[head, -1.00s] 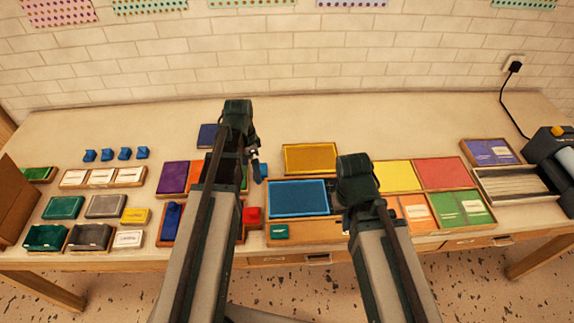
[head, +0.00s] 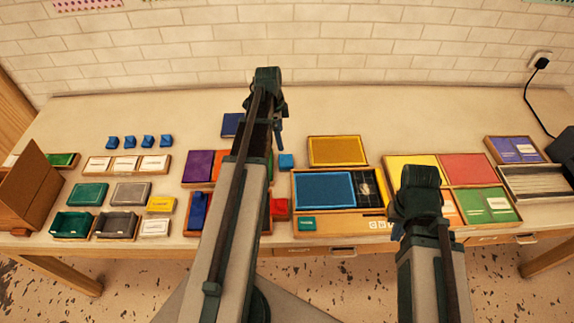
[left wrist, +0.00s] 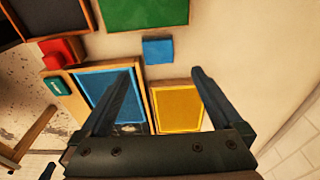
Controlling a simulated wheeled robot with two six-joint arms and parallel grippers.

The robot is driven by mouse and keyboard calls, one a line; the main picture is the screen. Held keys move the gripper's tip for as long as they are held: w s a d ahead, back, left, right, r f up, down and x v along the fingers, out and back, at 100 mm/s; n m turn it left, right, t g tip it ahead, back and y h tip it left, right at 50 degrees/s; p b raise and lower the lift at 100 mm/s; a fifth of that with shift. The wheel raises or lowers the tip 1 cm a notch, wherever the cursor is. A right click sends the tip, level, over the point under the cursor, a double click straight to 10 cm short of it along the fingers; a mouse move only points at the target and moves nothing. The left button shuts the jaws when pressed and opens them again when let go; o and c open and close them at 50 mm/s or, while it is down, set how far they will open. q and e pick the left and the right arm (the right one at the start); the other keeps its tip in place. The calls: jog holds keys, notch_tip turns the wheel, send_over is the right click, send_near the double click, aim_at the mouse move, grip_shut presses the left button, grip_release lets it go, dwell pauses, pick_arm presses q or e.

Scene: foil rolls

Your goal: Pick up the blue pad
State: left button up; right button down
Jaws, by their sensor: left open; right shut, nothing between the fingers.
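A large flat blue pad (head: 324,190) lies in a wooden tray (head: 340,226) near the table's front middle. It also shows in the left wrist view (left wrist: 104,90), partly behind a finger. A small blue square (head: 286,161) lies just beyond the tray's left corner; in the left wrist view (left wrist: 158,50) it lies just beyond the fingertips. A dark blue pad (head: 232,125) lies farther back. My left gripper (head: 279,138) is open and empty above the table; its fingers also show in the left wrist view (left wrist: 162,74). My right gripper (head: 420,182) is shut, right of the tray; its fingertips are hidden.
A yellow pad (head: 338,151) lies behind the tray. Yellow, red and green panels (head: 465,168) fill a tray at the right. A red block (head: 279,207) lies left of the blue pad's tray. Small boxes stand at the left.

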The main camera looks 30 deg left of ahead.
pick_arm(q)
jog(key=b, duration=0.6)
send_over(286, 160)
jog(key=a, duration=0.1)
notch_tip(286, 160, down, 7)
jog(key=shift+s+a+r, duration=0.15)
jog(key=shift+r, duration=0.05)
jog(key=shift+f, duration=0.2)
jog(key=shift+f, duration=0.1)
jog(key=f+b, duration=0.2)
jog(key=d+f+b, duration=0.1)
jog(key=f+b, duration=0.2)
jog(key=shift+r, duration=0.1)
jog(key=c, duration=1.3)
jog(key=shift+o, duration=0.2)
